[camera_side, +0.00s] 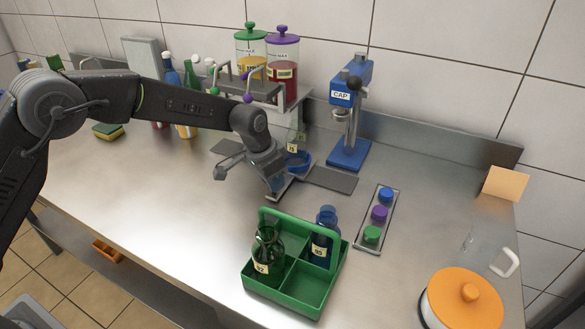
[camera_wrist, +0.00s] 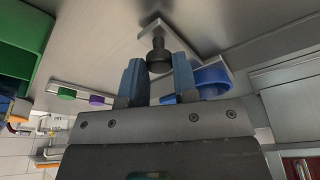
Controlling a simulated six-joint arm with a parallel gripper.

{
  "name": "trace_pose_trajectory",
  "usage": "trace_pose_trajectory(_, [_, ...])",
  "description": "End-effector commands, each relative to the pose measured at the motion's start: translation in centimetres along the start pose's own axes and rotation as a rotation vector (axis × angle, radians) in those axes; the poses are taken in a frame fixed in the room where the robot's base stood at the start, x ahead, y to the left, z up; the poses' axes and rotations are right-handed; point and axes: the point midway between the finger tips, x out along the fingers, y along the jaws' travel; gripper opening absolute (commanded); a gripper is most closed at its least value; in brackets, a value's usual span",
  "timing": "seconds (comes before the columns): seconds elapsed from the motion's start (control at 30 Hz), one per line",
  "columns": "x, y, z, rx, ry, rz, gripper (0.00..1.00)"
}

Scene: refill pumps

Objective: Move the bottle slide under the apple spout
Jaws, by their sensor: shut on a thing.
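The bottle slide is a grey plate with a blue round holder (camera_side: 299,161); the holder also shows in the wrist view (camera_wrist: 212,77). A clear bottle (camera_side: 292,146) with a small yellow label appears to stand in the holder. My gripper (camera_side: 274,187) is low at the slide's front. In the wrist view, my gripper's blue fingertips (camera_wrist: 159,78) are on either side of the slide's dark knob (camera_wrist: 158,47), shut on it. Behind stand a tank of yellow liquid with a green lid (camera_side: 250,66) and a tank of red liquid with a purple lid (camera_side: 283,72).
A dark flat track (camera_side: 332,179) extends right of the slide. A blue capping press (camera_side: 350,120) stands beyond it. A green caddy (camera_side: 318,293) with two bottles is in front, beside a rack of caps (camera_side: 367,240). An orange-lidded pot (camera_side: 464,300) is front right.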

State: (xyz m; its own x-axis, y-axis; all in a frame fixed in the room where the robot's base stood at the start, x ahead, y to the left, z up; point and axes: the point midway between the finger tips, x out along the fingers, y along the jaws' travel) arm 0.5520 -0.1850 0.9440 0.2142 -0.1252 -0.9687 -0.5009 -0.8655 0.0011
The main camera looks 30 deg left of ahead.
Motion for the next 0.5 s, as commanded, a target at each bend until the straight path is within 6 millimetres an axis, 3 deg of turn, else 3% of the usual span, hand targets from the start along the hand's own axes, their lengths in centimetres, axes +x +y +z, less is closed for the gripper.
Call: trace_pose_trajectory(0.5, [-0.6, -3.7, 2.0, -0.003, 0.000, -0.003, 0.12])
